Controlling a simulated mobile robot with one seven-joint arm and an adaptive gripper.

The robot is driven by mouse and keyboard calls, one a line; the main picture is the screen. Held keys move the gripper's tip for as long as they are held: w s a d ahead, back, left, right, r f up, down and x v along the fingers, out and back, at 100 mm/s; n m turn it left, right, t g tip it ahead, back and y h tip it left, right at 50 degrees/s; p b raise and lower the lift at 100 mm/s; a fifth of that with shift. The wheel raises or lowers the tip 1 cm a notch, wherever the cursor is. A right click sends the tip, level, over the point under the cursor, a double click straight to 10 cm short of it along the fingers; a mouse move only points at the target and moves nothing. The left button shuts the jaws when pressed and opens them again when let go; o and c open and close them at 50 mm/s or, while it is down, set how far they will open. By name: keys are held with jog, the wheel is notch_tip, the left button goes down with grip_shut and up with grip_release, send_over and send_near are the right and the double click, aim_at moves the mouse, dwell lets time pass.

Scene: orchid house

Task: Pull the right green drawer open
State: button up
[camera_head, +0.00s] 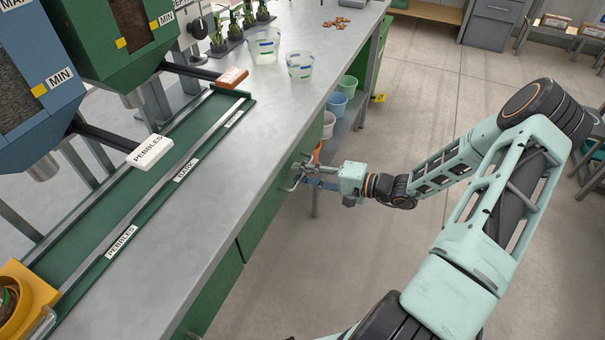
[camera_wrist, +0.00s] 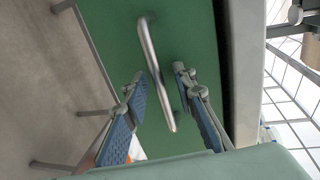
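The right green drawer (camera_head: 264,218) is in the bench front under the grey worktop, flush with the front. Its green face (camera_wrist: 190,40) fills the middle of the wrist view. A silver bar handle (camera_wrist: 149,50) stands out from it. My gripper (camera_head: 300,174) is at this handle in the head view. In the wrist view my gripper (camera_wrist: 160,88) is open, with one blue-padded finger on each side of the handle. A gap shows between the handle and each finger. In the head view the fingers partly hide the handle.
Another green drawer front (camera_head: 213,292) lies nearer along the bench. Clear cups (camera_head: 300,65) stand on the worktop (camera_head: 230,165). Coloured pots (camera_head: 337,103) sit on a shelf beyond the drawer. The floor (camera_head: 400,250) before the drawer is clear except for my arm.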

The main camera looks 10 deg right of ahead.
grip_shut()
jog(key=shift+d, duration=0.1)
dwell(0.5)
jog(key=f+b+v, duration=0.2)
jog(key=f+v, duration=0.1)
jog(key=v, duration=1.2)
jog(key=s+d+f+b+v, duration=0.1)
jog(key=f+b+v, duration=0.1)
jog(key=v, duration=1.3)
jog(key=shift+f, duration=0.6)
jog(key=shift+w, duration=0.1)
grip_release()
jog(key=shift+a, duration=0.1)
